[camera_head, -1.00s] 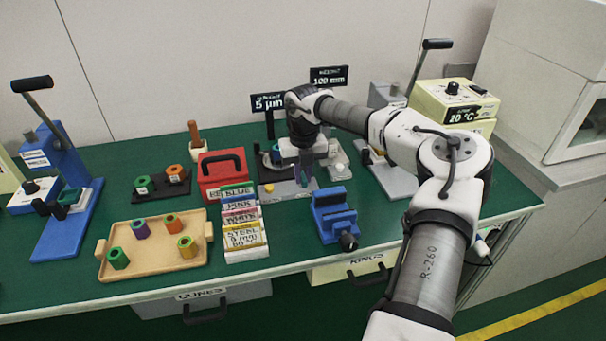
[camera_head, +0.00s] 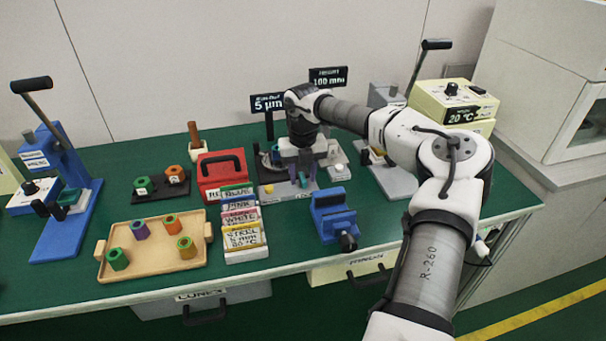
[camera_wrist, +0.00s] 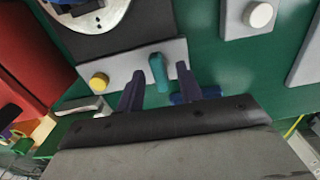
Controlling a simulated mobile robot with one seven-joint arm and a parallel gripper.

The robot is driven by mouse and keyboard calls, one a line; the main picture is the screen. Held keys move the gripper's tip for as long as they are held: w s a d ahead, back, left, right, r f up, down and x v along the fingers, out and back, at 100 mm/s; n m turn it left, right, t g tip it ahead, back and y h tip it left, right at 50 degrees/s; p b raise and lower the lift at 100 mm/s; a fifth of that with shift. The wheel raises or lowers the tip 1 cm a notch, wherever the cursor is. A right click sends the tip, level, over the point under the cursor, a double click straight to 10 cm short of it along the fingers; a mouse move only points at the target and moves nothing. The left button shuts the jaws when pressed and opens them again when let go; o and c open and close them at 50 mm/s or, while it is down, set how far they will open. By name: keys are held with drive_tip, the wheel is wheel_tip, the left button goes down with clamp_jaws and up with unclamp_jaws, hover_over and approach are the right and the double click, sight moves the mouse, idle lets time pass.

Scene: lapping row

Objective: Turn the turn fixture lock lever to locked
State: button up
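The fixture is a grey plate with a dark block and a round pale disc behind it; its front plate (camera_wrist: 120,75) shows in the wrist view. A teal lever (camera_wrist: 158,72) stands on that plate, right of a yellow button (camera_wrist: 98,81). I take the teal piece for the lock lever. My gripper (camera_wrist: 160,70) has its two dark purple fingers apart, one on each side of the lever, with gaps visible. In the head view my gripper (camera_head: 304,177) is low over the fixture's front plate (camera_head: 274,194) and mostly hides the lever.
A red box (camera_head: 222,180) stands left of the fixture, with labelled cards (camera_head: 243,240) before it. A blue vise-like block (camera_head: 333,215) is close in front on the right. A small grey unit with a white knob (camera_wrist: 260,15) is to the right. A wooden tray (camera_head: 155,265) lies front left.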

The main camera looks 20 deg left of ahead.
sight(303, 177)
wheel_tip(303, 177, up, 14)
drive_tip(key=b, duration=0.1)
drive_tip(key=shift+f, duration=0.25)
